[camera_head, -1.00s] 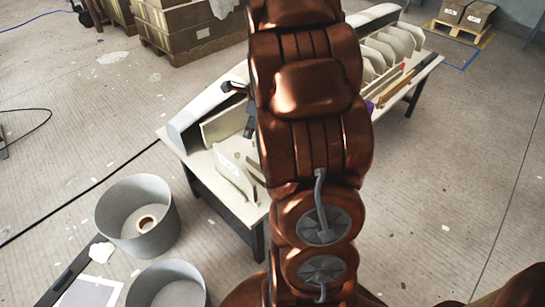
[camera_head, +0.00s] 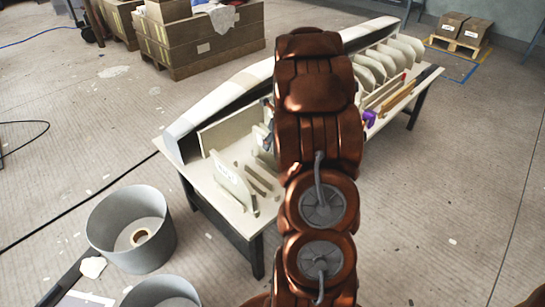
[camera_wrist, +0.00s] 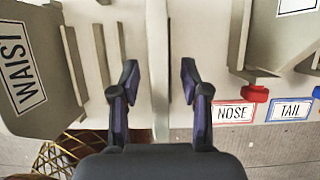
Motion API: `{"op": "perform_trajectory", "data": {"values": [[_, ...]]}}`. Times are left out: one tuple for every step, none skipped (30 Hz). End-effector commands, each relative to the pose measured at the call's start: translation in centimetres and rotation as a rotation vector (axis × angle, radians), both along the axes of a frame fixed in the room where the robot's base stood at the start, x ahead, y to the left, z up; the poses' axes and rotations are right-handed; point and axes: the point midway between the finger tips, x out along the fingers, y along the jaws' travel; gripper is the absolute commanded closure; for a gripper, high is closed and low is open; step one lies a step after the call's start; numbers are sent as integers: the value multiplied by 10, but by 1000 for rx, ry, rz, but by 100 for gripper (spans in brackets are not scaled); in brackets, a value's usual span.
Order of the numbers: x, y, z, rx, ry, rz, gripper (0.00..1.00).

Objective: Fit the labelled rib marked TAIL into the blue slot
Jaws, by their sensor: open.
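My gripper (camera_wrist: 157,85) is open in the wrist view, its dark fingers apart on either side of a thin pale upright rib (camera_wrist: 158,45) seen edge-on. Gaps show on both sides of it, and its face and any label are hidden. The blue-bordered TAIL label (camera_wrist: 290,110) is at the right, with a blue piece (camera_wrist: 316,92) at the picture's edge. The blue slot itself is not clearly visible. No rib reading TAIL can be made out. In the head view, my arm hides most of the gripper.
A rib marked WAIST (camera_wrist: 25,75) stands at left. A red-bordered NOSE label (camera_wrist: 233,114) and red piece (camera_wrist: 256,94) lie right of my gripper. A partly cut-off labelled part (camera_wrist: 296,6) is at upper right. Several pale ribs (camera_head: 405,48) stand along the bench's far end.

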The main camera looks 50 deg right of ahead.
Motion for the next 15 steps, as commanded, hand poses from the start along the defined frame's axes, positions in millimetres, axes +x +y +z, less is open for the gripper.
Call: {"op": "perform_trajectory", "data": {"values": [[3, 1, -11, 2, 2, 1, 54], [4, 1, -15, 1, 1, 0, 54], [6, 0, -19, 0, 1, 0, 54], [8, 0, -22, 0, 0, 0, 54], [9, 0, -24, -1, 0, 0, 54], [10, 0, -26, -2, -1, 0, 54], [11, 0, -27, -2, -1, 0, 54], [11, 0, -27, -2, -1, 0, 54], [11, 0, -27, -3, -2, 0, 54], [11, 0, -27, -3, -2, 0, 54], [11, 0, -27, -3, -2, 0, 54], [11, 0, -27, -3, -2, 0, 54], [11, 0, -27, -3, -2, 0, 54], [11, 0, -27, -2, -1, 0, 56], [11, 0, -27, -2, -1, 0, 60]]}}
